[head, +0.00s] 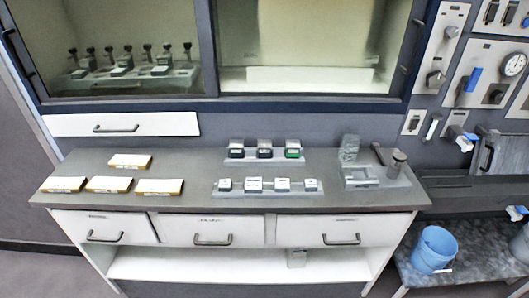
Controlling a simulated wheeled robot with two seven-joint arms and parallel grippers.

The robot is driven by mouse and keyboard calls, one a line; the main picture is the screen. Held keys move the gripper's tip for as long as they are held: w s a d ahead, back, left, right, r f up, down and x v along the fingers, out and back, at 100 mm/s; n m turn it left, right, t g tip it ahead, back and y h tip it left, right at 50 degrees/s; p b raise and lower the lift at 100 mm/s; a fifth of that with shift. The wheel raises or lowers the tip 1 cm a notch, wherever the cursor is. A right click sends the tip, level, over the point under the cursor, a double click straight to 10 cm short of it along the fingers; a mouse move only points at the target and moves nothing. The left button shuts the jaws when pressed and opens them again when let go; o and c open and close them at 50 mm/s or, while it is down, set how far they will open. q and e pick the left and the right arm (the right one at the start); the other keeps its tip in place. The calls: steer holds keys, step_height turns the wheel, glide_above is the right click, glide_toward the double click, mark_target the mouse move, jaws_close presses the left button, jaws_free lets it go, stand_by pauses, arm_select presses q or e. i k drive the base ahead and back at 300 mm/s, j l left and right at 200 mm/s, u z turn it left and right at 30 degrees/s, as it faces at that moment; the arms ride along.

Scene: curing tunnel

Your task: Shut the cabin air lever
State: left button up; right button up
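Several levers and knobs sit on wall panels at the right edge of the head view. One blue-handled lever (474,79) sticks up beside a dark knob. A further blue handle (517,212) shows low at the right edge. No label is readable, so I cannot tell which is the cabin air lever or its position. Neither of my grippers is in view.
A grey-topped bench (200,190) with white drawers carries several cards, small blocks on trays and a clear container. A glass-fronted cabinet (130,50) stands behind it. A blue bucket (433,250) stands on a low surface at the right, below the panels.

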mark_target(468, 87)
steer(key=z, duration=1.25)
steer(key=l, duration=0.15)
steer(key=i+z, duration=0.05)
